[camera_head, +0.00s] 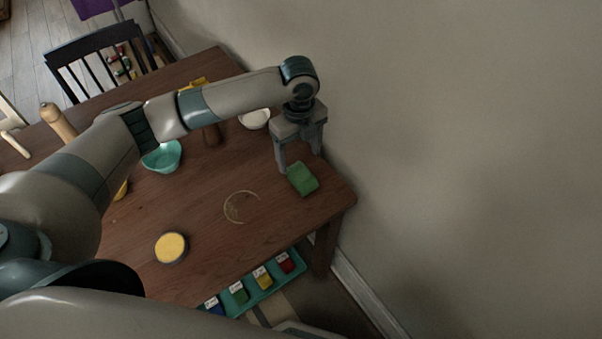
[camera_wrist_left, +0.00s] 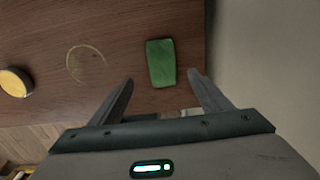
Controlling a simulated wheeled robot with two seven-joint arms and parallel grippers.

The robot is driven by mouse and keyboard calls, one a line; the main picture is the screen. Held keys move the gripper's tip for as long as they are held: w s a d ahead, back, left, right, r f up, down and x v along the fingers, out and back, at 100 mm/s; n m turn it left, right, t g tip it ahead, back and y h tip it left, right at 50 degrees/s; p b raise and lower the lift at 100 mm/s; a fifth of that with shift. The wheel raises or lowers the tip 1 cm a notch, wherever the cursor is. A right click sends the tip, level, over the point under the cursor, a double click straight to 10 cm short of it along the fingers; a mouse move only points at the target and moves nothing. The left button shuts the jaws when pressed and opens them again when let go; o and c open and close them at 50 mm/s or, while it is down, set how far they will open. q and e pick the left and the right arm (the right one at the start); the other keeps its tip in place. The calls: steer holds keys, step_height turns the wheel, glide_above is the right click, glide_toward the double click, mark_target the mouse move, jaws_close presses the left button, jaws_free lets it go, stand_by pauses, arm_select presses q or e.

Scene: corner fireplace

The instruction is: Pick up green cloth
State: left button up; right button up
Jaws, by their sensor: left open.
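The green cloth (camera_head: 302,179) lies flat as a small folded block on the wooden table, near its right end by the wall. It also shows in the left wrist view (camera_wrist_left: 160,63), ahead of the fingertips and roughly between their lines. My left gripper (camera_head: 299,168) points down above the table beside the cloth, with its fingers apart and nothing between them. In the left wrist view the open fingers (camera_wrist_left: 160,78) frame the near end of the cloth; I cannot tell the exact height gap. My right gripper is not in view.
The wooden table (camera_head: 215,225) has a pale ring mark and a round yellow-topped dish (camera_head: 171,247). A teal bowl (camera_head: 162,158) and a white bowl (camera_head: 255,119) stand farther back. A teal tray (camera_head: 258,292) with coloured blocks is below the table edge. The wall (camera_head: 470,150) borders the right side.

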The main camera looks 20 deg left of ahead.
mark_target(301, 173)
arm_select(q)
steer(key=shift+f, duration=1.35)
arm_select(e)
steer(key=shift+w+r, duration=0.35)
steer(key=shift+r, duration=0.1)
arm_select(q)
steer(key=shift+w+d+f+p, duration=0.1)
steer(key=shift+f+p, duration=0.6)
step_height(301, 173, down, 2)
steer(key=shift+d+f+p, duration=0.1)
steer(key=shift+f+p, duration=0.05)
steer(key=shift+p, duration=0.25)
steer(key=shift+w+f, duration=0.1)
steer(key=shift+f, duration=0.65)
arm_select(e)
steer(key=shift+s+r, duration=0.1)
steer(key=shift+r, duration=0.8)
arm_select(q)
steer(key=shift+c, duration=0.3)
steer(key=c, duration=1.1)
